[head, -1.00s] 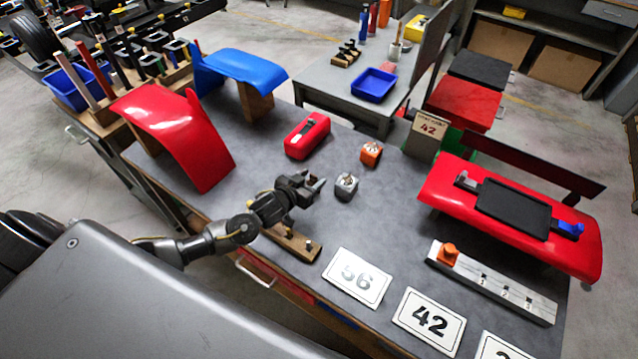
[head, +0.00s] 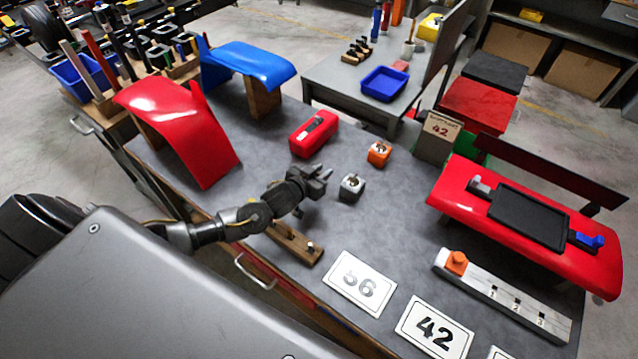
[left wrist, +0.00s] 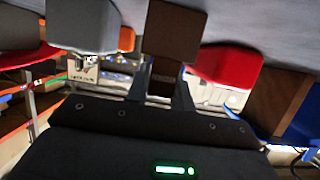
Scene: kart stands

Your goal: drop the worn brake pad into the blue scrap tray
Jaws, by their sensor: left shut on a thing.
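My left gripper (head: 320,180) is above the grey table, left of the grey block. In the left wrist view it is shut on a flat dark brown piece (left wrist: 174,32), which I take as the worn brake pad. In the head view the pad cannot be made out at the fingers. The blue scrap tray (head: 384,84) looks empty and stands on a separate grey table at the back, well beyond the gripper. My right gripper is not in view.
A red case (head: 314,133), an orange block (head: 378,153) and a grey block (head: 351,187) stand near the gripper. A wooden strip with pegs (head: 293,245) lies at the near edge. A card stand (head: 437,135) stands right of the tray. A floor gap separates the tables.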

